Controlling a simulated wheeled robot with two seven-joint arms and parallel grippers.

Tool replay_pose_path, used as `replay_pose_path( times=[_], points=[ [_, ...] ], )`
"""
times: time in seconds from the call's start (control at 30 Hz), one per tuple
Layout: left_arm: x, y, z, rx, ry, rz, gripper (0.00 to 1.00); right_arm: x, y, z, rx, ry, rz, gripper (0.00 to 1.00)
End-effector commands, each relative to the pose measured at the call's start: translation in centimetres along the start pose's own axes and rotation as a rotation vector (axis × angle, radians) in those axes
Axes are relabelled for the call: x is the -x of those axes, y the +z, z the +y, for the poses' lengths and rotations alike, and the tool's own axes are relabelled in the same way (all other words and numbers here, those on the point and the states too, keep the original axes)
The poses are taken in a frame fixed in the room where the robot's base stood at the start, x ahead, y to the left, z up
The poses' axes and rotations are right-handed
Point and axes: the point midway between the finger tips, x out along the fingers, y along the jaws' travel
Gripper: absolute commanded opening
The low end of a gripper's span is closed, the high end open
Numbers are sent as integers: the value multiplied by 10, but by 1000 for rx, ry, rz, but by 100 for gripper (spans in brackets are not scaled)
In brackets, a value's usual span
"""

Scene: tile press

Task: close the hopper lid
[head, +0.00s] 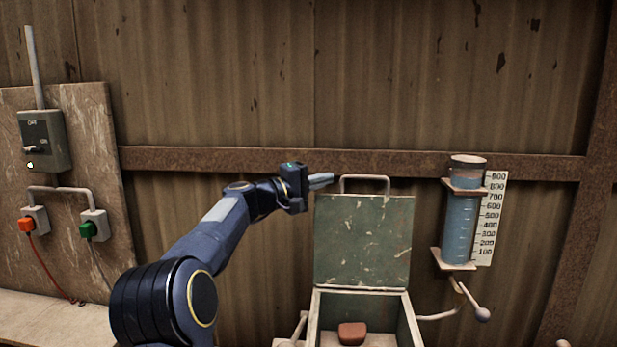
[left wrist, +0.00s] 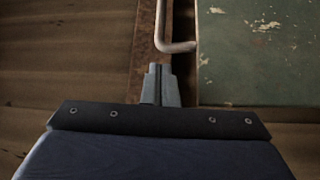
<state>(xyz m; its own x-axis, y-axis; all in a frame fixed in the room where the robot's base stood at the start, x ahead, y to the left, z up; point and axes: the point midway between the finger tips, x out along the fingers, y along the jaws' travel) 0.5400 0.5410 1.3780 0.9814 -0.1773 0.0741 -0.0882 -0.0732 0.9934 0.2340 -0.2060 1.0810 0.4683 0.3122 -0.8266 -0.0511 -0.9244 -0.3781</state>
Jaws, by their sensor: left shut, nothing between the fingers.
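The hopper (head: 313,322) is an open box at the bottom centre of the head view, with a reddish-brown block (head: 352,333) inside. Its worn green lid (head: 362,242) stands upright at the back, with a pale bar handle (head: 365,178) along its top edge. My left gripper (head: 321,180) is shut and empty, at the lid's upper left corner, just left of the handle. In the left wrist view the shut fingers (left wrist: 160,84) point toward the bent end of the handle (left wrist: 176,46), with the lid (left wrist: 255,55) on the right. I cannot tell whether they touch. My right gripper is not in view.
A water cylinder (head: 460,225) with a number scale (head: 491,220) is on the wall to the right, with a ball-ended lever (head: 482,314) below. A switch box (head: 42,141) and red and green plugs are on the left panel. A rusty beam (head: 240,160) crosses the wall.

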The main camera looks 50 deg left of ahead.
Motion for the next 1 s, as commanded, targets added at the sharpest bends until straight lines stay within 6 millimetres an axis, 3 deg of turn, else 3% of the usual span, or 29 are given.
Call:
replay_pose_path(
  times=[0.23, 0.67, 0.87, 1.0],
  points=[
    [-26, 0, 1, -1, 0, -1, 0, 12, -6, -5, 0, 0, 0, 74],
    [-29, 1, 0, -2, 1, -1, 0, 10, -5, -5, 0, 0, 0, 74],
    [-25, 6, -3, -20, 16, -1, 0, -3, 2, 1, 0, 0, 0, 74],
    [-17, 14, -4, -53, 43, -1, 0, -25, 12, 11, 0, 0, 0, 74]
  ],
)
